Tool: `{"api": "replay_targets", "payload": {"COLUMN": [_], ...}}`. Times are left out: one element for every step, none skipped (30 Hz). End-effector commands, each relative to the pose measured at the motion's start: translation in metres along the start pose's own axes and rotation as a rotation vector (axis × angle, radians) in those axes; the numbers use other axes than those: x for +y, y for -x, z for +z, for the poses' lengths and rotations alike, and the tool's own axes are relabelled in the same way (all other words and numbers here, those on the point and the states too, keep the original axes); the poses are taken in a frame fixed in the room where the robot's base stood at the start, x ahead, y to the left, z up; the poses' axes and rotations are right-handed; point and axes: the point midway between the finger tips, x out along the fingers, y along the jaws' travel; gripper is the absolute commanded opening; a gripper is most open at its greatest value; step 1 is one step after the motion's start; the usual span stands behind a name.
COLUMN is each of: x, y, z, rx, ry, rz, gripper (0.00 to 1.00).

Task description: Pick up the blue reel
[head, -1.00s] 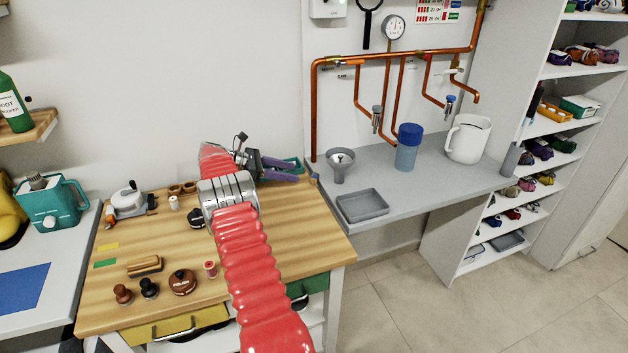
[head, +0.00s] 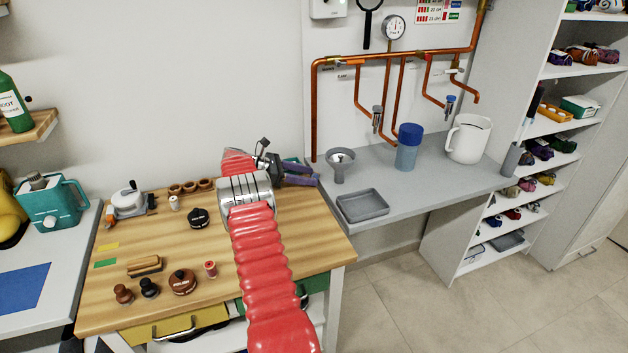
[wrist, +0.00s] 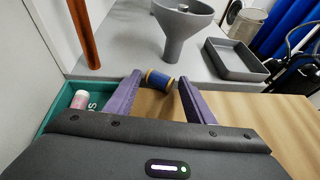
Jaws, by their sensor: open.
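The blue reel (wrist: 160,79) has blue thread and pale wooden ends. It lies on the wooden bench by its back right edge, close to the grey shelf. In the wrist view it sits between the tips of my gripper's purple fingers (wrist: 160,77), with gaps that are hard to judge. My gripper (head: 316,177) is open and reaches to the right over the bench corner in the head view. There the reel is hidden or too small to make out.
A teal tray (wrist: 57,112) with a pinkish spool (wrist: 80,99) is left of my fingers. A grey funnel (wrist: 180,32) and grey tray (wrist: 236,60) stand on the shelf just beyond. A copper pipe (wrist: 84,35) rises at the left. Bench wood to the right is clear.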

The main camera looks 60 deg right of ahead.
Motion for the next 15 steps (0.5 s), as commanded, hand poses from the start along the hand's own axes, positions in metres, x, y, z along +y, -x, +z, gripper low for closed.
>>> {"api": "replay_targets", "payload": {"x": [-0.0002, -0.0002, -0.0003, -0.0002, -0.0002, -0.0002, -0.0001, -0.0001, -0.0001, -0.0001, -0.0001, -0.0002, -0.0002, -0.0002, -0.0002], "y": [-0.0059, -0.0084, -0.0108, -0.0119, -0.0125, -0.0128, -0.0128, -0.0127, -0.0126, -0.0126, -0.0125, -0.0125, -0.0125, -0.0125, -0.0124], "z": [0.0005, 0.0006, 0.0007, 0.0007, 0.0007, 0.0007, 0.0007, 0.0007, 0.0007, 0.0007, 0.0007, 0.0007, 0.0007, 0.0007, 0.0008], "rx": [0.000, 0.000, 0.000, 0.000, -0.001, -0.001, -0.001, -0.001, -0.001, -0.001, -0.001, -0.001, -0.001, 0.000, -0.001], "ry": [0.000, -0.001, -0.001, -0.001, -0.001, -0.001, -0.001, -0.001, -0.001, -0.001, -0.001, -0.001, -0.001, -0.001, -0.001], "rz": [-0.001, -0.001, -0.001, 0.000, 0.000, 0.000, 0.000, 0.000, 0.000, 0.000, 0.000, 0.000, 0.000, 0.000, 0.000], "gripper": [0.49, 0.49, 0.49, 0.49, 0.49, 0.49, 0.49, 0.49, 0.49, 0.49, 0.49, 0.49, 0.49, 0.49, 0.49]}}
